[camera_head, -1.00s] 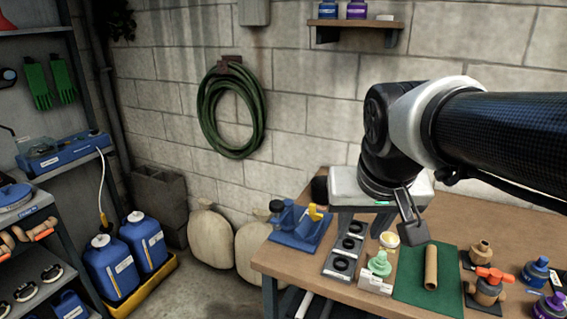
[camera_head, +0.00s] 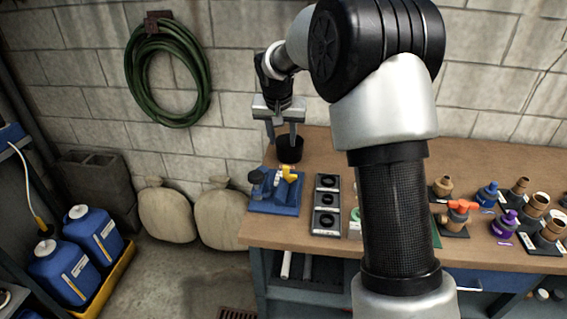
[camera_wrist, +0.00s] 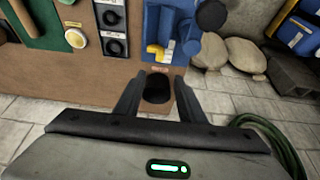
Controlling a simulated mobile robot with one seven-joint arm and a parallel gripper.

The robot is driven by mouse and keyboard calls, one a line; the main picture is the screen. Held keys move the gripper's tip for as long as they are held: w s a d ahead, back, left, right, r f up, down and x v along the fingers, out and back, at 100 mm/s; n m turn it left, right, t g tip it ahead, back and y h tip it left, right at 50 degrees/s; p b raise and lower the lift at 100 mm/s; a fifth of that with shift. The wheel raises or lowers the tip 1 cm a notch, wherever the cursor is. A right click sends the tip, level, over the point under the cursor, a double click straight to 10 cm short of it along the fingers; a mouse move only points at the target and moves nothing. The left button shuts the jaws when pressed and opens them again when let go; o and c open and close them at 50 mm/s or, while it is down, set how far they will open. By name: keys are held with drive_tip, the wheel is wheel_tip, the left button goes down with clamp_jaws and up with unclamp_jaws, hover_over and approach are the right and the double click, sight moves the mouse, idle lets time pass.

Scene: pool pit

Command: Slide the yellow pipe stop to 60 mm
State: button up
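The yellow pipe stop (camera_head: 289,174) sits on a blue fixture (camera_head: 276,207) at the left end of the bench. In the wrist view the yellow stop (camera_wrist: 155,51) lies on the blue fixture (camera_wrist: 151,22), beyond my fingertips. My gripper (camera_head: 282,138) points down behind the fixture, apart from the stop. In the wrist view my gripper (camera_wrist: 157,96) has its two fingers spread with nothing held. Scale marks on the fixture are too small to read.
A black cup (camera_head: 290,155) stands at the back left of the bench, just below my fingers. Black ring holders (camera_head: 326,203) stand right of the fixture. Several fittings (camera_head: 460,215) fill the right side. A green hose (camera_head: 135,75) hangs on the wall.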

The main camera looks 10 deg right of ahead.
sight(286, 167)
drive_tip(key=x, duration=1.6)
drive_tip(key=shift+s+f, duration=0.1)
clamp_jaws()
